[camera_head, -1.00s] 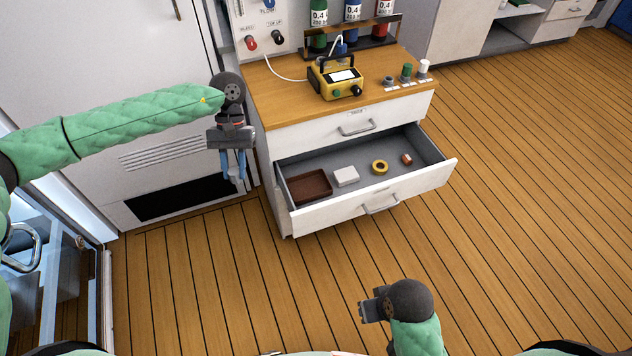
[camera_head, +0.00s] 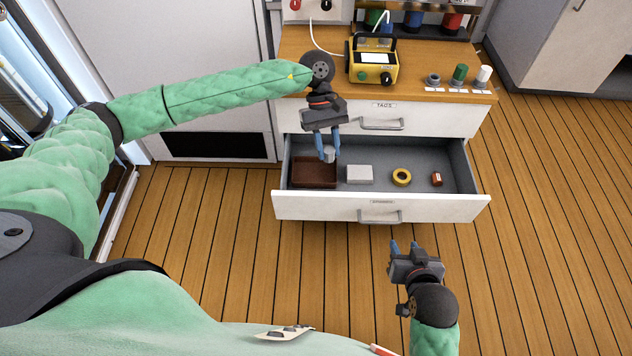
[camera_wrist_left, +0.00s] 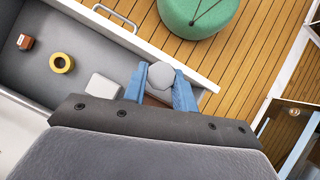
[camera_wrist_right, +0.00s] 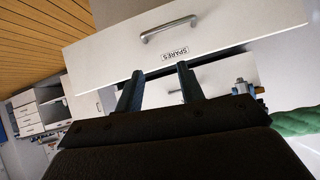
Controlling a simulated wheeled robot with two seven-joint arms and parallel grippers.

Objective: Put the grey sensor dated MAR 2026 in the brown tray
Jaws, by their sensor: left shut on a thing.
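My left gripper (camera_head: 328,155) is shut on a small grey cylinder, the grey sensor (camera_head: 330,152). It holds the sensor over the brown tray (camera_head: 312,181) at the left end of the open drawer. In the left wrist view the sensor's round grey end (camera_wrist_left: 161,74) sits between the blue fingers, with part of the brown tray behind. No date can be read on it. My right gripper (camera_head: 404,245) is open and empty in front of the drawer; its parted fingers also show in the right wrist view (camera_wrist_right: 157,72).
The open drawer (camera_head: 380,208), labelled SPARES, also holds a white box (camera_head: 360,174), a yellow ring (camera_head: 401,176) and a small red-brown item (camera_head: 437,179). A yellow device (camera_head: 373,62) and grey, green and white capped items stand on the counter above. The floor is clear.

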